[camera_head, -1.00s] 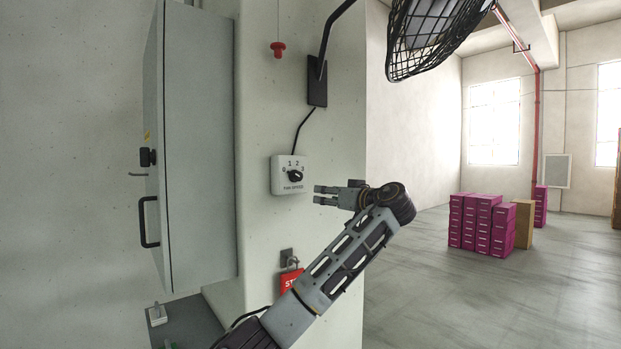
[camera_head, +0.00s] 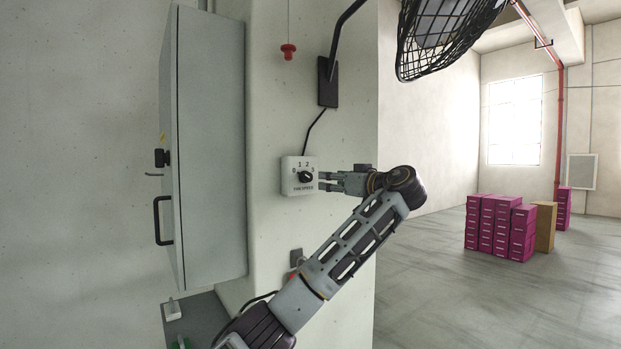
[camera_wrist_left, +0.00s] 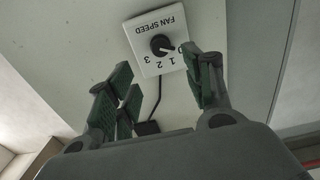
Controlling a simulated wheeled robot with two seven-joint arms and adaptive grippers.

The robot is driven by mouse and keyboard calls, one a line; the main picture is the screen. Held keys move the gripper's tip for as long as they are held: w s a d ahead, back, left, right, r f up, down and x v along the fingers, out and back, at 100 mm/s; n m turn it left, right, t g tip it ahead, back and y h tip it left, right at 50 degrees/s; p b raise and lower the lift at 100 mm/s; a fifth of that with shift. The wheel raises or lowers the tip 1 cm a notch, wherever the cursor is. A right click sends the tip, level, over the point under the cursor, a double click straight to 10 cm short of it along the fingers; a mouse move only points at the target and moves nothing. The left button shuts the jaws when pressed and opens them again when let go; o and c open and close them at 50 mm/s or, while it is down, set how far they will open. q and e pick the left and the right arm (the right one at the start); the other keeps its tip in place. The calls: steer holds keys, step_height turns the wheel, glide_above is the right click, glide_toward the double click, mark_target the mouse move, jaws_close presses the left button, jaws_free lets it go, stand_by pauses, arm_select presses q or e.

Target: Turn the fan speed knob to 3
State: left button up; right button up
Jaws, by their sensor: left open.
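The fan speed knob (camera_head: 306,177) is black and sits on a white plate (camera_head: 290,187) marked 0 to 3 on the pale pillar. In the left wrist view the knob (camera_wrist_left: 160,44) appears upside down, with its light pointer turned toward the 0 end, partly beside a finger. My left gripper (camera_head: 322,181) is open and empty just right of the plate, with its fingertips close to the knob. In the left wrist view the fingers (camera_wrist_left: 162,84) are spread wide, with the knob beyond and between them. I cannot tell whether a fingertip touches the plate. My right gripper is out of view.
A grey cabinet (camera_head: 208,150) with a black handle stands left of the plate. A black caged fan (camera_head: 445,35) hangs above right, its cable running down to the plate. A red pull knob (camera_head: 289,51) hangs above. Magenta boxes (camera_head: 500,225) stand far right on open floor.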

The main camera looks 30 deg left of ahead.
mark_target(309, 178)
arm_select(q)
steer(key=p+x, duration=0.3)
steer(key=x, duration=0.6)
steer(key=shift+w+a+r, duration=0.15)
steer(key=shift+a, duration=0.25)
steer(key=shift+p+x, duration=0.45)
steer(key=shift+x, duration=0.55)
steer(key=c, duration=1)
